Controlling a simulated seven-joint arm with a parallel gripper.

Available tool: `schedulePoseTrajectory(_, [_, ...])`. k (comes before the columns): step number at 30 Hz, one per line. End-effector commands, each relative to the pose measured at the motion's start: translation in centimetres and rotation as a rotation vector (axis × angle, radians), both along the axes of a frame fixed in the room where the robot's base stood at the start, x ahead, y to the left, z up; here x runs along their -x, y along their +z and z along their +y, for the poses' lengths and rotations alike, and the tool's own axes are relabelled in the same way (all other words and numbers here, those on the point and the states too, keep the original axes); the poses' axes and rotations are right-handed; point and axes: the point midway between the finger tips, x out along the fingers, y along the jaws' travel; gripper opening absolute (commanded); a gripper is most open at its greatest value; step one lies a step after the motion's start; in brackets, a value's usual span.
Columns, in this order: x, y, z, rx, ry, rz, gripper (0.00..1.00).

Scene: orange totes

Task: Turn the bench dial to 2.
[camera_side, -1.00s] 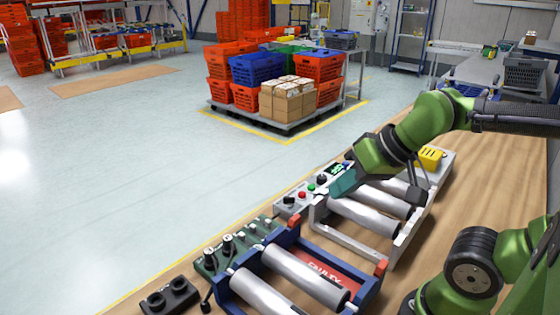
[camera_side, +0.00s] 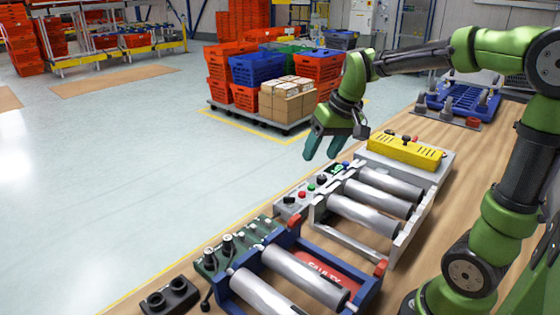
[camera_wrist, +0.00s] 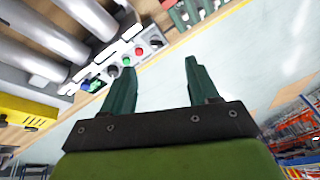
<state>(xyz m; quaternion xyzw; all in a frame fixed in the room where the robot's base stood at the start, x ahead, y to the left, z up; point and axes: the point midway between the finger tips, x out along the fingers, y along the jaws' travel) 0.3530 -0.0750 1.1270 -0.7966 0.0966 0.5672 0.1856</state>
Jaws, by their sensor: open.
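The grey roller bench has a control panel (camera_side: 315,187) along its left edge. On the panel are a black knob (camera_side: 289,200), a red button (camera_side: 302,194), a green button (camera_side: 311,187), a black dial (camera_side: 322,179) and a small display lit green (camera_side: 337,169). The display's reading and the dial's setting are too small to read. My gripper (camera_side: 321,157) is open and empty, pointing down above the panel and apart from it. In the wrist view, the panel's green button (camera_wrist: 126,61) and display (camera_wrist: 95,86) lie near the left finger.
A blue-framed roller unit (camera_side: 372,290) with a dark green switch panel (camera_side: 205,264) stands in front. A yellow box (camera_side: 405,151) sits behind the grey bench. Rollers (camera_side: 365,215) lie right of the panel. Open floor is to the left.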

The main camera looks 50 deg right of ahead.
Motion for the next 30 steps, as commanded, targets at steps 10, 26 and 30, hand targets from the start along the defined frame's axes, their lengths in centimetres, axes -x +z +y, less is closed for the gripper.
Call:
schedulePoseTrajectory(10, [-8.4, -3.9, -14.4, 0.129, 0.316, 0.257, 0.60])
schedulePoseTrajectory(26, [-10.3, -2.8, -17.5, 0.189, 0.797, 0.306, 0.60])
schedulePoseTrajectory(30, [-10.2, -4.9, -17.5, 0.189, 0.796, 0.307, 0.60])
